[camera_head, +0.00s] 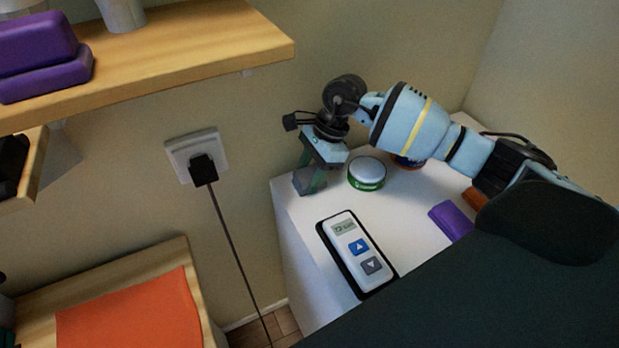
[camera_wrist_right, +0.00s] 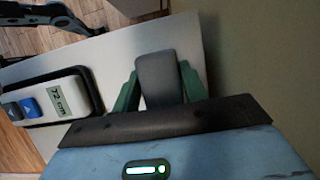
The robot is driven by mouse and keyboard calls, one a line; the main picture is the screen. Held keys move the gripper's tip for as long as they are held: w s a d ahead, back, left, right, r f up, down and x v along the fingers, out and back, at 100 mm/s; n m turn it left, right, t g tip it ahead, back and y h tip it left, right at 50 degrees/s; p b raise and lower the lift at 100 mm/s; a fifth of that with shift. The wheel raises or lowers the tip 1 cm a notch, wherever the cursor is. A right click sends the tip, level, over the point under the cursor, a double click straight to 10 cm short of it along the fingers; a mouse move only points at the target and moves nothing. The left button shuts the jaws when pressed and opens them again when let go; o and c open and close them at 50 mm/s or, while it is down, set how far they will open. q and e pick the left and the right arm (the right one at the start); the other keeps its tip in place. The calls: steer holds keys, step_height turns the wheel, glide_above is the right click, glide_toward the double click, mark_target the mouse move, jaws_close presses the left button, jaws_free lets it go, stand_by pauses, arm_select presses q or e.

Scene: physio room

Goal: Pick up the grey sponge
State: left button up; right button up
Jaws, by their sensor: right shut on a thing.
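The grey sponge (camera_head: 309,182) is at the back left corner of the white cabinet top, below my right gripper (camera_head: 312,172). My right gripper points down, and its green fingers are shut on the sponge. In the right wrist view the sponge (camera_wrist_right: 158,78) shows as a dark grey block between the two fingers (camera_wrist_right: 158,92). Part of it is hidden by the gripper. I cannot tell whether it touches the cabinet top or is just above it. My left gripper is not in view.
On the white cabinet top (camera_head: 405,212) are a green tin (camera_head: 367,174), a handset (camera_head: 357,253) in a black holder, and a purple block (camera_head: 450,221). A wooden shelf (camera_head: 220,38) juts out at the upper left. A wall socket (camera_head: 196,152) with a cord is left of the cabinet.

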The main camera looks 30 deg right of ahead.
mark_target(309, 172)
steer(key=shift+r, duration=0.15)
step_height(309, 172, up, 10)
steer(key=shift+f, duration=0.1)
steer(key=o, duration=0.5)
steer(key=c, duration=0.4)
